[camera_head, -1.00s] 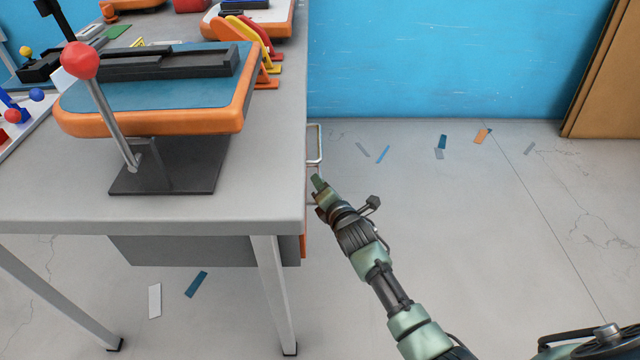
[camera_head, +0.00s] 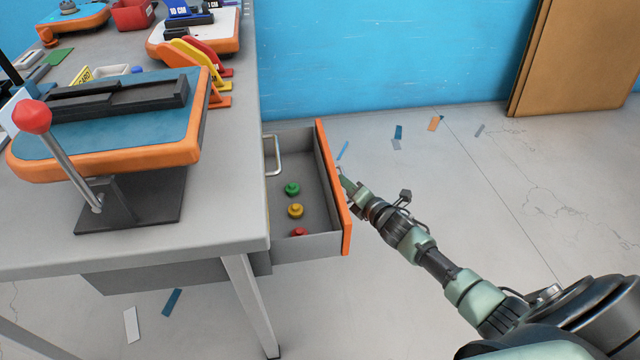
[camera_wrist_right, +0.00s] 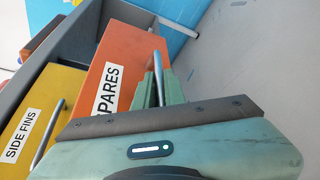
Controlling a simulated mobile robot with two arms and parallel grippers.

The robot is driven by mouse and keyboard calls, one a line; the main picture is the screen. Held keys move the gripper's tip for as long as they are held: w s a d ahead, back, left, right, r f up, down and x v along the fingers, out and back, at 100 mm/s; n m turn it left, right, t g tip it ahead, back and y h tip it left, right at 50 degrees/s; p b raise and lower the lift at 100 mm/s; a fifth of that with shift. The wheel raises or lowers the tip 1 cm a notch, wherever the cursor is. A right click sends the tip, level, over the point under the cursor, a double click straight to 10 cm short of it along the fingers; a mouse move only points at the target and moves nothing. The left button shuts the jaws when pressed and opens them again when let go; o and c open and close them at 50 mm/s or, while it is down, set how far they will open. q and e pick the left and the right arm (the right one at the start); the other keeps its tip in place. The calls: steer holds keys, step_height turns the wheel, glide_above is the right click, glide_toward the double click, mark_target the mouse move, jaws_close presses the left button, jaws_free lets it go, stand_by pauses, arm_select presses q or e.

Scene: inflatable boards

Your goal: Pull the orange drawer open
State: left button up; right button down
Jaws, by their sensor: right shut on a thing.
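The orange drawer (camera_head: 333,185) stands pulled out from under the grey table's right side, its grey inside showing. Green (camera_head: 292,189), yellow (camera_head: 295,210) and red (camera_head: 300,232) knob-like pieces lie in it. My right gripper (camera_head: 344,178) is at the outer face of the orange front. In the right wrist view the orange front (camera_wrist_right: 122,62) bears a partly hidden label ending in "PARES", and my right gripper (camera_wrist_right: 158,88) is shut on its metal bar handle (camera_wrist_right: 158,65). My left gripper is not in view.
A yellow drawer front (camera_wrist_right: 45,105) marked "SIDE FINS" with its own bar handle is beside the orange one in the wrist view. Another metal handle (camera_head: 276,155) is near the table edge (camera_head: 256,120).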

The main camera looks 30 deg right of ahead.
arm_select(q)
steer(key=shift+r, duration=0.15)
arm_select(e)
steer(key=s+d, duration=0.2)
steer(key=d, duration=0.4)
steer(key=shift+d, duration=0.3)
steer(key=shift+f, duration=0.1)
steer(key=c, duration=1.5)
jaws_free()
